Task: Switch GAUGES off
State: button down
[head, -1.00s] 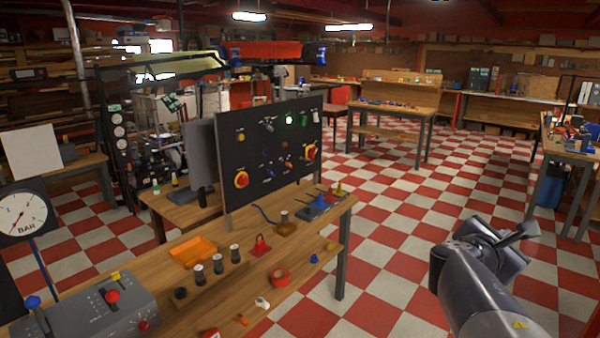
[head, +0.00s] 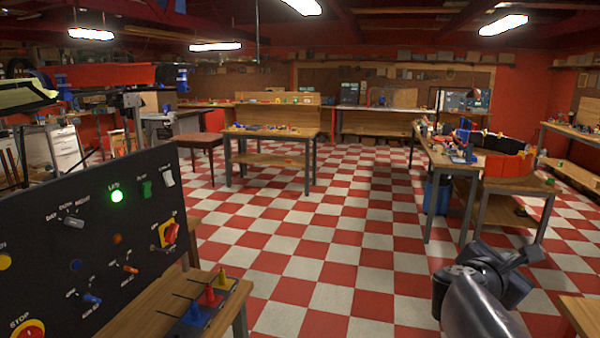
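A black control panel (head: 105,225) stands upright on a wooden bench at the left, cut off by the picture edge. It carries a lit green lamp (head: 117,197), a grey rotary knob (head: 73,222), a green switch (head: 147,190), a white switch (head: 168,179), a blue knob (head: 92,299), an orange knob (head: 130,269) and a red-and-yellow rotary switch (head: 170,234). The labels are too small to read surely, and I cannot tell which control is GAUGES. My gripper (head: 530,256) is at the lower right, far from the panel; its fingers are not clear.
A red-and-yellow stop button (head: 28,330) is at the panel's lower left. Blue, red and yellow levers (head: 208,298) stand on the bench beside the panel. A workbench (head: 270,132) stands ahead, another with clutter (head: 450,160) to the right. The checkered floor (head: 310,240) between is open.

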aim_at(169, 181)
jog(key=i+u, duration=0.45)
jog(key=i+l+u, duration=0.15)
jog(key=i+u, duration=0.15)
jog(key=u, duration=0.15)
jog(key=i+l+u, duration=0.3)
jog(key=u, duration=0.2)
jog(key=i+l+u, duration=0.25)
jog(key=l+u, duration=0.2)
jog(key=i+l+u, duration=0.2)
jog(key=l+u, duration=0.25)
jog(key=i+l+u, duration=0.1)
jog(key=l+u, duration=0.35)
